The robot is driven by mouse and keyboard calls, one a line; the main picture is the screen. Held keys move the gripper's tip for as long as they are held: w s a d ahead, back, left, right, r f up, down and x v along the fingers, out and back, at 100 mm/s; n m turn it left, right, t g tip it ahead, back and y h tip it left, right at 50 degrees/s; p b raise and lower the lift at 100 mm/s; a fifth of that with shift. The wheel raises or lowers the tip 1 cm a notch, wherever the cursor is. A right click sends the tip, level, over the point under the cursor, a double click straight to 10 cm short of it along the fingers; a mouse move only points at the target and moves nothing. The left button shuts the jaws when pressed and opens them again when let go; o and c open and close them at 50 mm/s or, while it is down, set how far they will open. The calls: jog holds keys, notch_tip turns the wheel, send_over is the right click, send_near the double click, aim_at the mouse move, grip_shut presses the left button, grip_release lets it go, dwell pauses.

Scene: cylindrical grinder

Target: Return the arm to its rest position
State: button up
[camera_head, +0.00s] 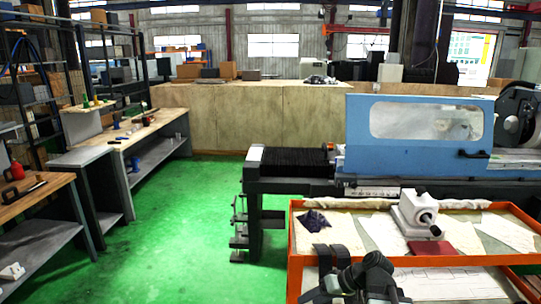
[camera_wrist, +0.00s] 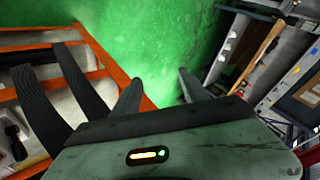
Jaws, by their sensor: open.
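Green floor and part of an orange frame show behind the fingers. In the head view, dark parts of my arm show at the bottom, in front of the orange-framed table (camera_head: 293,240).
A white device (camera_head: 417,212), a dark cloth-like piece (camera_head: 313,221) and a red pad (camera_head: 432,248) are on the orange-framed table. The blue grinder (camera_head: 420,163) stands behind it. Workbenches (camera_head: 150,128) line the left. Green floor (camera_head: 180,235) is clear between.

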jog(key=s+a+f+g+h, duration=0.2)
jog(key=s+a+f+h, duration=0.1)
jog(key=a+f, duration=0.15)
jog(key=s+d+f+m+h, duration=0.1)
jog(key=s+d+m+h, duration=0.1)
jog(key=d, duration=0.5)
jog(key=m+h, duration=0.1)
jog(key=h, duration=0.1)
jog(key=shift+d+f+g+h, duration=0.15)
jog(key=shift+f+g+h, duration=0.2)
jog(key=shift+g+h, duration=0.05)
dwell(2.7)
